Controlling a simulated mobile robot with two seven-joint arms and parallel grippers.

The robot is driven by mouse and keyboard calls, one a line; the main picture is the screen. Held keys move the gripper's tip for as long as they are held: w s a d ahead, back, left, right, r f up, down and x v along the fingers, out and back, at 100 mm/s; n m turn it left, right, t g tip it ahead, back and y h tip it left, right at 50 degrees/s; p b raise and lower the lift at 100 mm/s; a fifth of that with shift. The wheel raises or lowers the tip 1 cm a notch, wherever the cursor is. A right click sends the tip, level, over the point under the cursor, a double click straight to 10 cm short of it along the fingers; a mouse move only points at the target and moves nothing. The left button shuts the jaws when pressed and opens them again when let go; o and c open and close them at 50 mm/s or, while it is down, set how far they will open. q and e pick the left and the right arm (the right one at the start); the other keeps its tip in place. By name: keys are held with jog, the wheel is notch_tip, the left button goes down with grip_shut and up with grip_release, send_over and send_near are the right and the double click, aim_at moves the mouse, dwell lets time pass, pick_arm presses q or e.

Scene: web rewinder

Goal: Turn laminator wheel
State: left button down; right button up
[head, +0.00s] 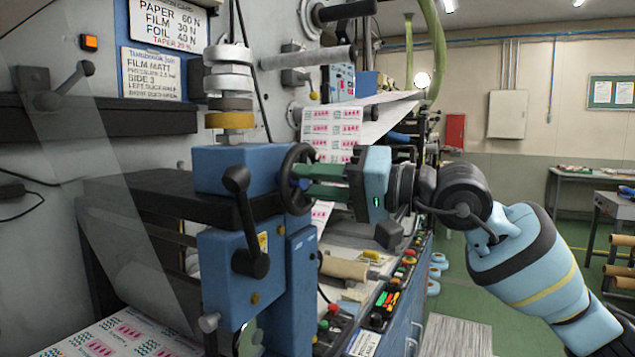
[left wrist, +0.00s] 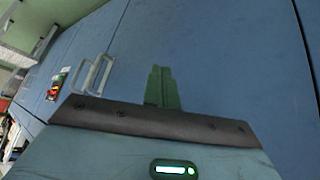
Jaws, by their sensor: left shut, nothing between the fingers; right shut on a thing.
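The laminator wheel (head: 284,184) is a black handwheel on the right side of a blue block on the machine in the head view. It is seen nearly edge-on. My right gripper (head: 304,181) reaches in from the right, with its green fingers shut on the wheel's rim. The fingers cover part of the wheel, so the exact contact is partly hidden. My left gripper (left wrist: 162,88) shows in the left wrist view, its green fingers together and empty in front of blue cabinet panels. It does not show in the head view.
A black crank lever (head: 246,220) hangs close to the left of the wheel. Printed web (head: 330,133) runs behind the wheel. A control panel (head: 385,300) with colored buttons lies below. A pale handle (left wrist: 92,75) stands out from the panels in the left wrist view.

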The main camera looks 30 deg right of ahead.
jog(key=o, duration=0.7)
jog(key=shift+s+d, duration=0.25)
jog(key=shift+b+v, duration=1.5)
jog(key=shift+v, duration=2.05)
